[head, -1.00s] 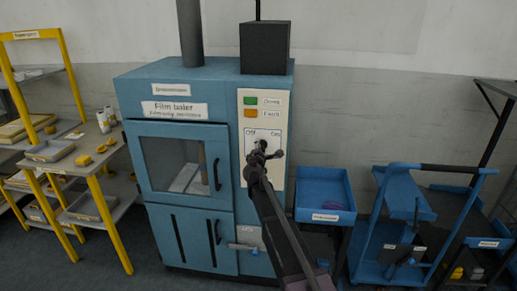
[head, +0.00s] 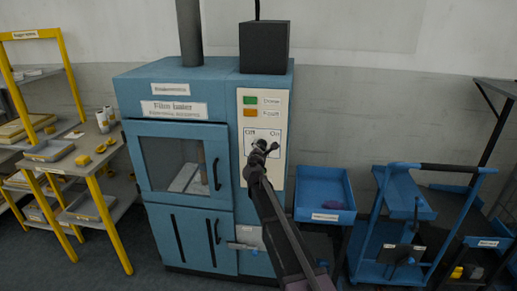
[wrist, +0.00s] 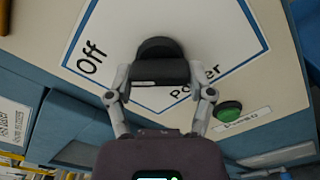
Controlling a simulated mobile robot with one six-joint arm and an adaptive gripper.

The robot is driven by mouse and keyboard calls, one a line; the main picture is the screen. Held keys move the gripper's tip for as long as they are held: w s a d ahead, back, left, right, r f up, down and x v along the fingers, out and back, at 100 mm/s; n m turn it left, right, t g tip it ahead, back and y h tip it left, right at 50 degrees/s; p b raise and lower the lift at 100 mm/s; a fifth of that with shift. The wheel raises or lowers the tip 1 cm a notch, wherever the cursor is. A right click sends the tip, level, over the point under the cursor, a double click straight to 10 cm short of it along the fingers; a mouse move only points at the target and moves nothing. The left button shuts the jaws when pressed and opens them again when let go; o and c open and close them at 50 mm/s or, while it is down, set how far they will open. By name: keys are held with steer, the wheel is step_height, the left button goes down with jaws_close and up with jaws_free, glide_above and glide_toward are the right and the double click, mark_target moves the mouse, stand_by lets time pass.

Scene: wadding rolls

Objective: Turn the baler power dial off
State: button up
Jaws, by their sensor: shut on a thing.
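The blue film baler (head: 180,160) stands in the middle of the head view, with a pale control panel (head: 278,180) on its right part. My gripper (head: 265,146) is at the dial plate, just below the Off and On labels, and hides the dial there. In the wrist view my gripper (wrist: 163,75) is shut on the dark power dial (wrist: 158,48), one finger on each side. The Off label (wrist: 91,56) is left of the dial, and the word Power is partly covered by a finger. I cannot tell where the dial points.
A green lamp (head: 250,100) and an orange lamp (head: 250,113) are above the dial plate. A blue bin (head: 323,188) and a blue cart (head: 408,190) stand to the right of the baler. A yellow-framed shelf (head: 104,210) stands to the left.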

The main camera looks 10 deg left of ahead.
steer(key=o, duration=1.1)
steer(key=shift+d, duration=0.1)
steer(key=s, duration=1.2)
steer(key=shift+a, duration=0.25)
